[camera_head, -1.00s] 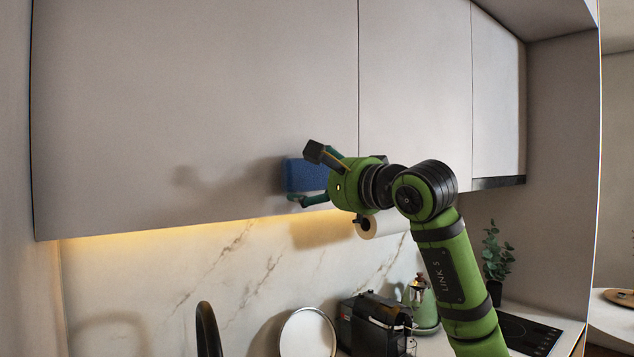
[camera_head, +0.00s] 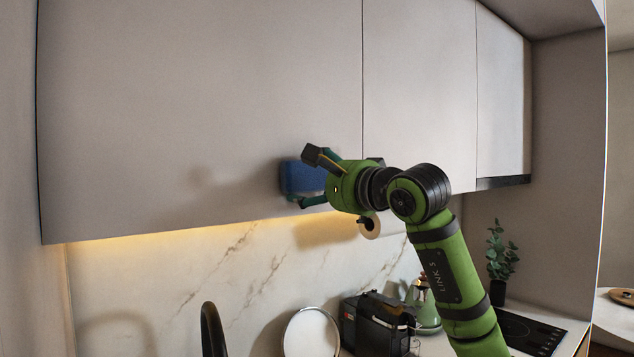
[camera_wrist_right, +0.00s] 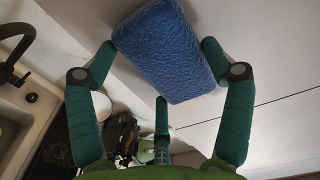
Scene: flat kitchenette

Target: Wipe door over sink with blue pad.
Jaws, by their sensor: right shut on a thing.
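The blue pad (camera_head: 300,177) is against or very close to the lower right part of the wide grey cabinet door (camera_head: 190,110); I cannot tell whether they touch. My right gripper (camera_head: 312,180) is shut on the pad, its arm reaching up from the lower right. In the right wrist view the pad (camera_wrist_right: 170,52) sits between the fingers of the right gripper (camera_wrist_right: 162,62), with the pale door behind it. The sink (camera_wrist_right: 22,105) shows at the left of the wrist view. The tap (camera_head: 211,330) stands below the door. My left gripper is not in view.
A paper roll (camera_head: 382,225) hangs under the cabinets, close below my right wrist. A round white plate (camera_head: 311,333), a black coffee machine (camera_head: 375,322), a green kettle (camera_head: 424,305) and a plant (camera_head: 500,255) stand on the counter. The door's left and upper areas are clear.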

